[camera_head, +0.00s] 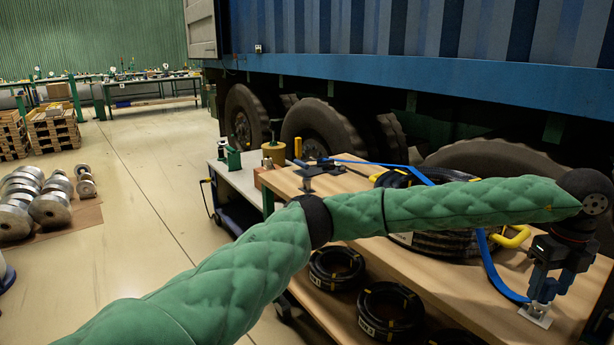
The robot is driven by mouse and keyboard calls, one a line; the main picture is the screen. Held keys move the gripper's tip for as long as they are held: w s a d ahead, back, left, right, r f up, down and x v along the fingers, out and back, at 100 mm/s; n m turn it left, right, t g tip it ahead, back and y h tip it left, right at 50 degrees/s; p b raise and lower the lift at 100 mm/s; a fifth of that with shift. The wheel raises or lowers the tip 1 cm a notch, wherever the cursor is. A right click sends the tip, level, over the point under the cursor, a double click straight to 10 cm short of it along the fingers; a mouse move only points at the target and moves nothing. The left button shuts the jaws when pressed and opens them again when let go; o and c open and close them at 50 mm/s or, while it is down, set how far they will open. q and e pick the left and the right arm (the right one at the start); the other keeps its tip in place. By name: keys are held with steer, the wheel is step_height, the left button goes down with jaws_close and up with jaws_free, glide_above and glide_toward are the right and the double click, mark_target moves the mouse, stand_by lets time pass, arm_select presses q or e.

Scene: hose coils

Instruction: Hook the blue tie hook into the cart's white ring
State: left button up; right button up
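My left arm crosses the picture, and its gripper (546,290) points down at the right side of the cart (455,285). It appears shut on the blue tie hook (541,289), low over the cart top; fingers and hook blend together. The blue strap (488,265) runs from the far side of the cart over the hose coil (440,243) and down to the gripper. A small white plate (535,316) lies just under the fingertips. The white ring cannot be made out clearly there, nor whether the hook touches it. My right gripper is not in view.
A yellow handle-like piece (511,238) is beside the coil, close to my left gripper. A black clamp-like fitting (318,169) stands at the cart's far end. Smaller coils (390,310) lie on the lower shelf. A blue truck (430,70) stands behind; open floor is left.

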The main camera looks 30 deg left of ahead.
arm_select(q)
steer(key=shift+o, duration=0.3)
steer(key=shift+r+p, duration=0.7)
steer(key=shift+r, duration=1.5)
steer(key=shift+r, duration=0.1)
